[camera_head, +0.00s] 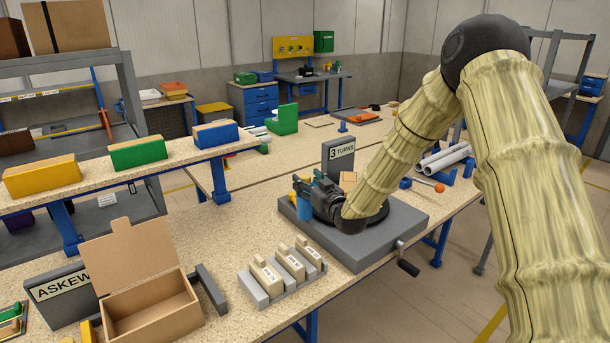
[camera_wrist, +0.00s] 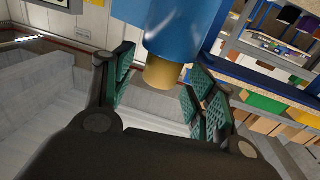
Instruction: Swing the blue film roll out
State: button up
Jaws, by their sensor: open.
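The blue film roll (camera_head: 305,208) stands at the left side of a grey turntable unit (camera_head: 349,252) in the head view, partly hidden by my gripper (camera_head: 313,192). In the wrist view the film roll (camera_wrist: 183,28) shows large at the top, with a tan core end (camera_wrist: 162,74) sticking out. My gripper (camera_wrist: 160,82) is open there, with one finger on each side of the core end. I cannot tell whether either finger touches it.
A "3 TURNS" sign (camera_head: 339,158) stands behind the turntable, and a crank handle (camera_head: 407,267) sticks out at its front. A grey block rack (camera_head: 281,278), an open cardboard box (camera_head: 150,306) and an "ASKEW" sign (camera_head: 62,292) stand to the left. White tubes (camera_head: 445,158) lie to the right.

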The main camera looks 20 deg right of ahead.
jog(key=shift+w+a+r, duration=0.1)
jog(key=shift+w+r, duration=0.05)
jog(key=shift+w, duration=0.3)
jog(key=shift+w+a+f, duration=0.2)
jog(key=shift+w, duration=0.55)
jog(key=shift+s, duration=0.1)
grip_shut()
